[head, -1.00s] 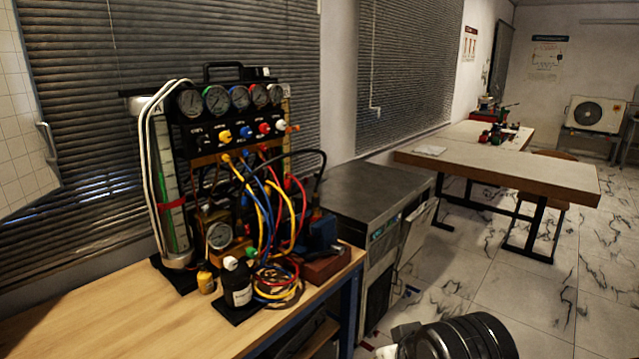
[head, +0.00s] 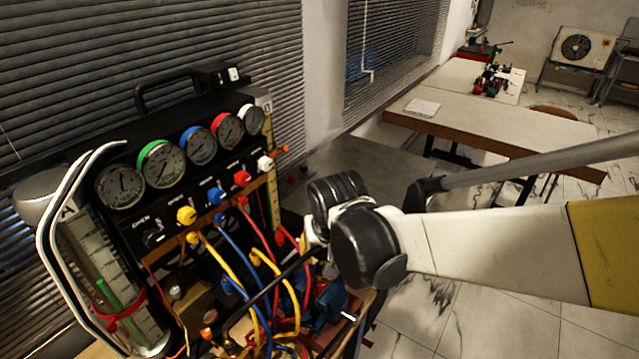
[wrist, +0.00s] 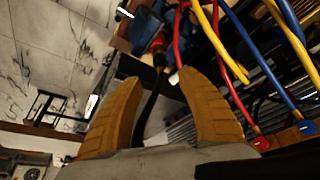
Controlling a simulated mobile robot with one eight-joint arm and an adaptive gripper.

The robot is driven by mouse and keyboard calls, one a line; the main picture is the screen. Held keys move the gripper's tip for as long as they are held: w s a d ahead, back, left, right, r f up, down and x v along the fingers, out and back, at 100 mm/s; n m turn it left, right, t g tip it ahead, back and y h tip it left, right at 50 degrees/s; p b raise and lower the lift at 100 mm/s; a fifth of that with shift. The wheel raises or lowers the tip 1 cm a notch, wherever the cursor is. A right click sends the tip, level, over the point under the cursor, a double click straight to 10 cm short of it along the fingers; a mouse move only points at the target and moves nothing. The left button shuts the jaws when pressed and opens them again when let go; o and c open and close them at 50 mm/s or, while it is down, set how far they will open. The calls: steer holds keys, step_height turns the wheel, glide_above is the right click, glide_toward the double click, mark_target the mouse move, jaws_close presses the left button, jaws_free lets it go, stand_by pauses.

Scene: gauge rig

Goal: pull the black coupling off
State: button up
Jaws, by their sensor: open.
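My gripper (wrist: 160,78) is open in the wrist view, its two tan fingers spread apart. A black hose (wrist: 148,112) runs between the fingers. At its far end, just beyond the fingertips, is a dark piece that looks like the black coupling (wrist: 160,59), against a red fitting (wrist: 157,43). The fingers do not appear closed on it. In the head view my gripper (head: 312,236) is at the right side of the gauge rig (head: 150,225), mostly hidden by my wrist. The black hose (head: 272,287) passes down and left from there; the coupling cannot be made out in that view.
Yellow (head: 246,272), blue (head: 236,250) and red hoses (head: 254,230) hang close beside my gripper. A blue block (head: 328,311) stands just below it. A grey cabinet (head: 375,165) is behind my wrist. Open tiled floor (head: 480,315) lies to the right.

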mark_target(322, 266)
steer(key=b+x, duration=0.2)
steer(key=x, duration=0.8)
steer(key=shift+s+b, duration=0.15)
steer(key=shift+b, duration=0.2)
jaws_close()
